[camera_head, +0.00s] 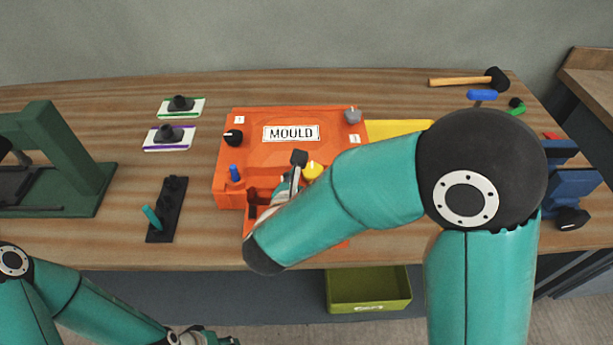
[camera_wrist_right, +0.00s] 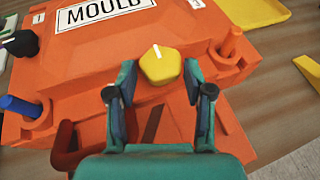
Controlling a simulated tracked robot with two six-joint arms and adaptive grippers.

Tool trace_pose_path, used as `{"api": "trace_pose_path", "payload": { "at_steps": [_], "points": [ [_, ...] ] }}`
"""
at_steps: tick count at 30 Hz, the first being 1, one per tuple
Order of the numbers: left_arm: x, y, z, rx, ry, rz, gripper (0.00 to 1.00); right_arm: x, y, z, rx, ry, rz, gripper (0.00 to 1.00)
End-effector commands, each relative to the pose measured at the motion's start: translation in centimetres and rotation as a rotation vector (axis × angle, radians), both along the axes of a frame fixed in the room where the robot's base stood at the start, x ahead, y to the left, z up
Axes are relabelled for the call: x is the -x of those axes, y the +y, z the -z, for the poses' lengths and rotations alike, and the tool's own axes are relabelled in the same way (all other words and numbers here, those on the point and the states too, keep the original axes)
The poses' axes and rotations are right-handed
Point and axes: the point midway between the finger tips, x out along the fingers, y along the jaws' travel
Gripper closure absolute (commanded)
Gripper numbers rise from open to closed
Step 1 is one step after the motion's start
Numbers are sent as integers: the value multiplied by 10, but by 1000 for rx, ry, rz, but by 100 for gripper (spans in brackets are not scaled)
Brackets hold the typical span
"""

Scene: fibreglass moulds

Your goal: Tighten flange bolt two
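The orange mould (camera_head: 275,153) lies on the bench with a "MOULD" label. It carries a black knob (camera_head: 233,137), a grey knob (camera_head: 352,116) and a yellow knob (camera_head: 312,170). The number on the yellow knob's flange is not readable, so I cannot tell which bolt is two. In the right wrist view the yellow knob (camera_wrist_right: 161,65) has a white pointer mark. My right gripper (camera_wrist_right: 160,88) is open, its fingers on either side of and just short of the yellow knob; contact is not visible. My left gripper (camera_head: 208,338) is at the bottom edge, partly cut off.
A blue pin (camera_head: 235,172) stands on the mould's left flange. A black holder (camera_head: 167,212), two knob cards (camera_head: 180,107) and a green press (camera_head: 70,165) stand left. A yellow tray (camera_head: 400,130), a mallet (camera_head: 470,80) and a blue vice (camera_head: 572,185) are right. A green bin (camera_head: 368,292) is below.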

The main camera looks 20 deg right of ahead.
Motion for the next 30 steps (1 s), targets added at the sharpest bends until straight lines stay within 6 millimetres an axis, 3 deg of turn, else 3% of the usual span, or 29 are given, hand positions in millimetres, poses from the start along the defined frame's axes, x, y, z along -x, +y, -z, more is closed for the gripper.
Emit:
{"api": "trace_pose_path", "payload": {
  "at_steps": [1,6,16,24,25,28,30],
  "points": [
    [0,0,0,0,0,0,60,0,0,0,0,0,1,62],
    [0,0,0,0,0,0,60,0,0,0,-1,-1,0,88],
    [0,0,0,0,0,0,60,-3,3,0,-2,-3,131,88],
    [0,0,0,0,0,0,60,-3,3,-1,-2,-2,137,88],
    [0,0,0,0,0,0,60,-3,3,-1,-2,-2,137,49],
    [0,0,0,0,0,0,60,-3,3,-1,-2,-2,137,32],
    [0,0,0,0,0,0,60,-2,3,-1,-2,-2,137,29]
  ]
}}
